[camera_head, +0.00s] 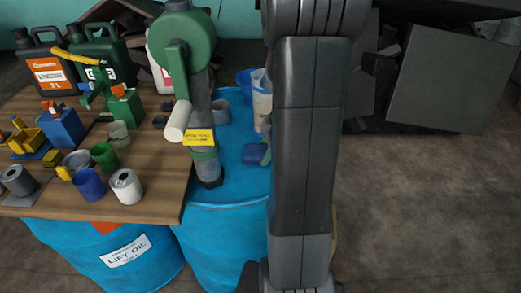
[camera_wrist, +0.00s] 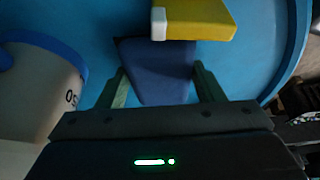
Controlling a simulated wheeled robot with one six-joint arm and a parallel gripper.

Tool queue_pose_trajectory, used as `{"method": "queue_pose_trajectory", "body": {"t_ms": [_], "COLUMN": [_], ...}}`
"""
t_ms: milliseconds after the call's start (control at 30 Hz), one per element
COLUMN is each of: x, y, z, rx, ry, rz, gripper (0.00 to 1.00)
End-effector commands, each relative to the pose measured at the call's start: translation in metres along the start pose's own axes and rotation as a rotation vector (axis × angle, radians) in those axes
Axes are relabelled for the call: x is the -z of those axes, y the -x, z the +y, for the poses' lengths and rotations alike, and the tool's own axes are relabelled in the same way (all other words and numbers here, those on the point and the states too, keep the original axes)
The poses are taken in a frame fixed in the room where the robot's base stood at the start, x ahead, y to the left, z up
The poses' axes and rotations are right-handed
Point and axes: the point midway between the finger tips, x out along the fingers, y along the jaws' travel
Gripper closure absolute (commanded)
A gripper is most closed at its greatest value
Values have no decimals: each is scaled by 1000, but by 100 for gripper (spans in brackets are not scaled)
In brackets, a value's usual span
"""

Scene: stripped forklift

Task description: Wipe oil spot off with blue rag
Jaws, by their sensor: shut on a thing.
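My gripper (camera_wrist: 160,85) is shut on the dark blue rag (camera_wrist: 158,68), which sits between its two greenish fingers. In the head view the rag (camera_head: 254,153) shows as a small dark blue piece over the top of the blue drum (camera_head: 228,135), left of my arm. One greenish finger of my gripper (camera_head: 266,156) shows beside it; the rest is behind my arm. I cannot tell whether the rag touches the drum top. I cannot make out an oil spot in either view; the rag or my arm may cover it.
A yellow and white object (camera_wrist: 195,20) lies just beyond the rag. A pale container with a blue rim (camera_wrist: 40,88) stands close on the left. A green hand pump (camera_head: 190,60) rises from the drum. A wooden table (camera_head: 150,165) left holds cans and jugs. Floor at right is clear.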

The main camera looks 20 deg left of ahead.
Motion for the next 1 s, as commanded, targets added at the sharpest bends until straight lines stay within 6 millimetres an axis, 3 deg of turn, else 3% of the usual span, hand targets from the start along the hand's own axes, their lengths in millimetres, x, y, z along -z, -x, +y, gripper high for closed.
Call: {"method": "queue_pose_trajectory", "body": {"t_ms": [133,300,433,1000], "x": [-15,-25,-24,13], "y": [3,6,8,-4], "z": [0,-1,-1,0], "rx": [-2,0,1,0], "ry": [-1,0,-1,0], "rz": [-2,-5,-5,-2], "gripper": [59,74,74,74]}}
